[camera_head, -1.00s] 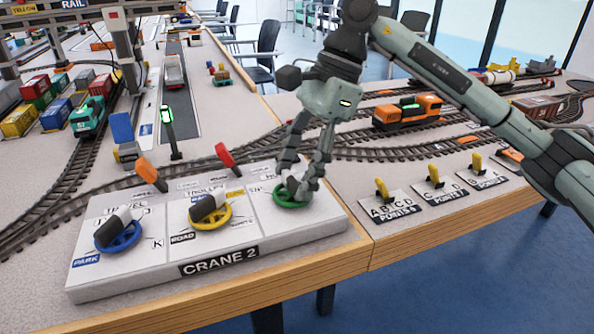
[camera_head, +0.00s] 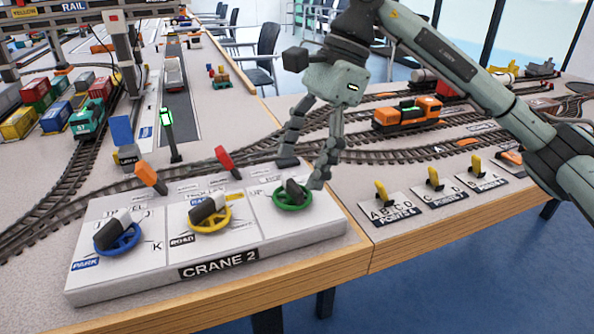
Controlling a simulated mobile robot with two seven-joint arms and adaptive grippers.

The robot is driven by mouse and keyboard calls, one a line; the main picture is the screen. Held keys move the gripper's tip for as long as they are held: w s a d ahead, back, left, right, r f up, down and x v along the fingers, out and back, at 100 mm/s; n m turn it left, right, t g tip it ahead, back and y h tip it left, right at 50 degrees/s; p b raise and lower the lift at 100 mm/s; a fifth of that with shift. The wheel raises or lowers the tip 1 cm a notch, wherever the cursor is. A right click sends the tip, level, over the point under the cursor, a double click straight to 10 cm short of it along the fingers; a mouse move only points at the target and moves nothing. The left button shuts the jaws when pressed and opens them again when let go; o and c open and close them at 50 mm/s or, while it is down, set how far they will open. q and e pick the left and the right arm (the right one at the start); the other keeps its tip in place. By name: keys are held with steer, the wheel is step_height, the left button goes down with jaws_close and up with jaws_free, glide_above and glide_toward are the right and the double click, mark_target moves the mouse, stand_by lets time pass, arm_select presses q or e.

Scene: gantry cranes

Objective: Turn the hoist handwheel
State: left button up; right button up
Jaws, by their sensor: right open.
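The CRANE 2 control panel (camera_head: 250,263) lies at the table's front edge with three handwheels, each with a dark knob. The green handwheel (camera_head: 292,206) is at the panel's right and is probably the hoist one, though its label is too small to read. The yellow handwheel (camera_head: 210,219) is in the middle and the blue handwheel (camera_head: 118,240) at the left. My right gripper (camera_head: 302,174) is open just above and behind the green wheel, its fingers spread, one to the right near the rim. It holds nothing. My left gripper is not in view.
Orange (camera_head: 150,176) and red (camera_head: 227,160) levers stand behind the panel. A signal post (camera_head: 170,132) with a green light is further back. Yellow point levers (camera_head: 382,190) line the right table edge. An orange locomotive (camera_head: 407,113) sits on the track behind my right gripper.

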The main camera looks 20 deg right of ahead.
steer(key=v, duration=0.9)
steer(key=shift+d+r, duration=0.1)
steer(key=shift+r, duration=0.05)
